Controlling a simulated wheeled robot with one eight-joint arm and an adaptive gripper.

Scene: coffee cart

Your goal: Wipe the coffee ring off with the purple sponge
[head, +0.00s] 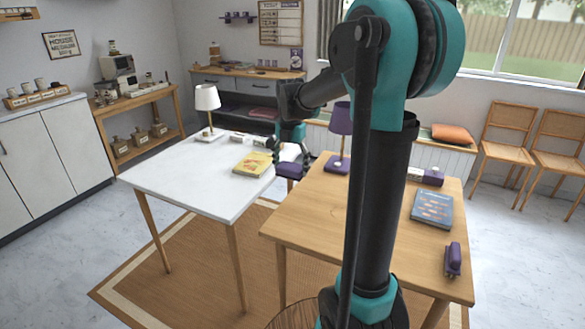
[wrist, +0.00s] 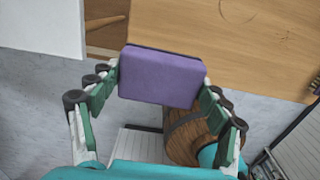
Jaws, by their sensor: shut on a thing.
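My gripper (head: 291,157) is shut on the purple sponge (head: 290,171), near the gap between the white table and the wooden table. In the wrist view the sponge (wrist: 160,77) sits between the two fingers, its broad purple face toward the camera and a dark layer along its far edge. The sponge looks clear of both tables. A faint brown ring mark, likely the coffee ring (wrist: 276,28), shows on the wooden table in the wrist view.
The wooden table (head: 305,212) bears a purple lamp (head: 340,125), a blue book (head: 432,208), a purple stapler-like object (head: 453,260) and a small purple-and-white box (head: 427,176). The white table (head: 190,180) holds a yellow book (head: 253,163) and a white lamp (head: 207,99). The wooden table's near left is bare.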

